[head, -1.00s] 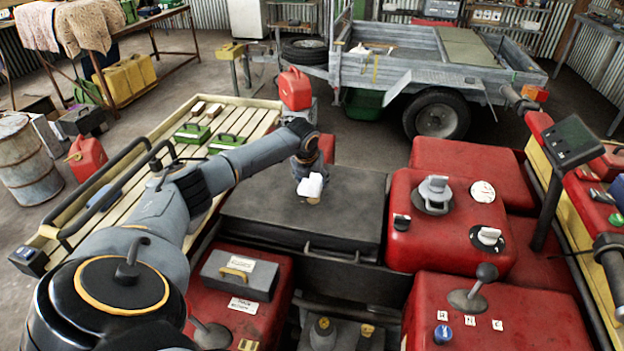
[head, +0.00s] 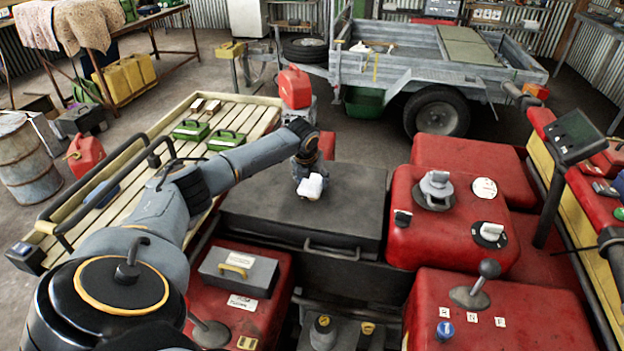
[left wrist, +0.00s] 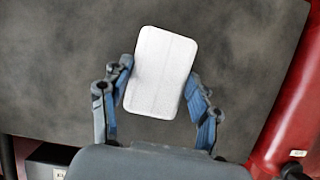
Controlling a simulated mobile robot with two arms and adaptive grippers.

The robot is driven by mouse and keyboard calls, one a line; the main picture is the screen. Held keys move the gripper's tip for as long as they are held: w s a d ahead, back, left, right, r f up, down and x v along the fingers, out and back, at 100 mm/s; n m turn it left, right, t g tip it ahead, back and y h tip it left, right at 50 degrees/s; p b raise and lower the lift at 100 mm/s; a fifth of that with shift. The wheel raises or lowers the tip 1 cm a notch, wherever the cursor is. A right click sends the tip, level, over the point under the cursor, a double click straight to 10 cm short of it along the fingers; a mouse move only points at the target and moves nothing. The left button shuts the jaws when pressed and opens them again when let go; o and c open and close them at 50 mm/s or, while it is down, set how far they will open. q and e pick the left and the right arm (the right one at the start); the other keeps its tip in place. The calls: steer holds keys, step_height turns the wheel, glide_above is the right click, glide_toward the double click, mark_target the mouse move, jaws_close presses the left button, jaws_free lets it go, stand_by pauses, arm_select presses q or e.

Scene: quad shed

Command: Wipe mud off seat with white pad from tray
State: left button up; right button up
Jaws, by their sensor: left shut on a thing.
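In the left wrist view the pad (left wrist: 162,72) is a rounded white rectangle, slightly tilted, between the blue-lined fingers. The seat (left wrist: 60,70) fills most of the ground behind it, with pale, cloudy smudges. I see no clear brown mud on the seat parts that show; the area under the pad is hidden. I cannot tell whether the pad touches the seat. My right gripper is not in view.
Red body panels (head: 450,225) with knobs and a lever lie right of the seat. A grey box (head: 238,273) sits in front at left. A red can (head: 295,87) stands behind the seat.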

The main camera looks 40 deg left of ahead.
mark_target(308, 191)
arm_select(q)
steer(key=shift+f+b, duration=0.3)
steer(key=shift+f, duration=0.45)
steer(key=shift+s+d+r+p, duration=0.3)
steer(key=shift+s+p, duration=0.25)
steer(key=shift+p, duration=0.45)
steer(key=shift+s+d+p, duration=0.4)
steer(key=shift+s+p, duration=0.45)
steer(key=shift+p, duration=0.25)
steer(key=shift+s+d+f+p, duration=0.1)
steer(key=shift+s+d+p, duration=0.1)
steer(key=shift+s+p, duration=0.2)
steer(key=shift+f, duration=0.2)
steer(key=shift+w+a+f+b, duration=0.15)
steer(key=shift+w+b, duration=0.2)
steer(key=shift+b, duration=0.1)
steer(key=shift+w+a+f+b, duration=0.1)
steer(key=shift+w+f+b, duration=0.05)
steer(key=shift+w+b, duration=0.2)
steer(key=shift+w+a+b, duration=0.35)
steer(key=shift+w+b, duration=0.25)
steer(key=shift+b, duration=0.2)
steer(key=shift+w+a+r+b, duration=0.1)
steer(key=shift+w+a+b, duration=0.15)
steer(key=shift+w+b, duration=0.1)
